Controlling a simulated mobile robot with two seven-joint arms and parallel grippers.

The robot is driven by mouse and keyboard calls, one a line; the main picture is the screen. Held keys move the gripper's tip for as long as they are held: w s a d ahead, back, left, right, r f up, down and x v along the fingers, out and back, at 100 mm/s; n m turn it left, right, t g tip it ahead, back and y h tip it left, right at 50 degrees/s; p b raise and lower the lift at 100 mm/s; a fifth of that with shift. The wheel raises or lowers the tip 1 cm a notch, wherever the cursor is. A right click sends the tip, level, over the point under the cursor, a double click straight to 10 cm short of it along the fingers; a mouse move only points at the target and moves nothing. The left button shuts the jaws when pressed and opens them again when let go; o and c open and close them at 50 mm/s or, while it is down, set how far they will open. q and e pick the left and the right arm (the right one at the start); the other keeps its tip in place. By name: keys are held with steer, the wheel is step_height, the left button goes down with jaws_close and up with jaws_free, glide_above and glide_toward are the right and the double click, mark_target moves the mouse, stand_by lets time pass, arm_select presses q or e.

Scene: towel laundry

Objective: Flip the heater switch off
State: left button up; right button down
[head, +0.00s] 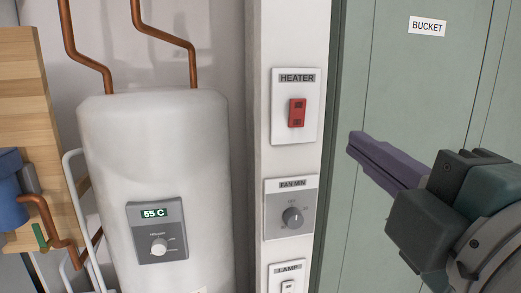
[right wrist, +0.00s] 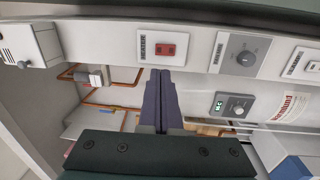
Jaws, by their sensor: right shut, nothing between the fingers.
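The heater switch (head: 297,113) is a red rocker on a white plate labelled HEATER, on the white post in the head view. It also shows in the right wrist view (right wrist: 168,50), upper middle, just above and beside the fingertips. My right gripper (head: 357,144) has purple fingers, shut and empty, pointing left toward the post. Its tips are to the right of the switch and a little lower in the head view, apart from it. In the right wrist view the shut fingers (right wrist: 158,78) point up the picture. Which way the rocker is set I cannot tell. My left gripper is not in view.
Below the switch are a FAN MIN dial (head: 292,217) and a LAMP switch (head: 288,287). A white tank (head: 150,120) with a 55 C display (head: 154,213) and copper pipes stands left. A green panel labelled BUCKET (head: 427,26) is behind my right gripper.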

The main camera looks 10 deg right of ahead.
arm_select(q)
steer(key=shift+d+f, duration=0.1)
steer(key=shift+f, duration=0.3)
arm_select(e)
steer(key=shift+a+f+n, duration=0.2)
steer(key=shift+a+n, duration=0.05)
steer(key=shift+n, duration=0.15)
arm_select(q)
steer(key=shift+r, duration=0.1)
arm_select(e)
steer(key=shift+w, duration=0.1)
steer(key=p, duration=0.3)
glide_toward(298, 105)
steer(key=w, duration=0.5)
steer(key=shift+w+r, duration=0.25)
steer(key=shift+w, duration=0.05)
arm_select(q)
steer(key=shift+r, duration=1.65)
arm_select(e)
steer(key=shift+w, duration=0.65)
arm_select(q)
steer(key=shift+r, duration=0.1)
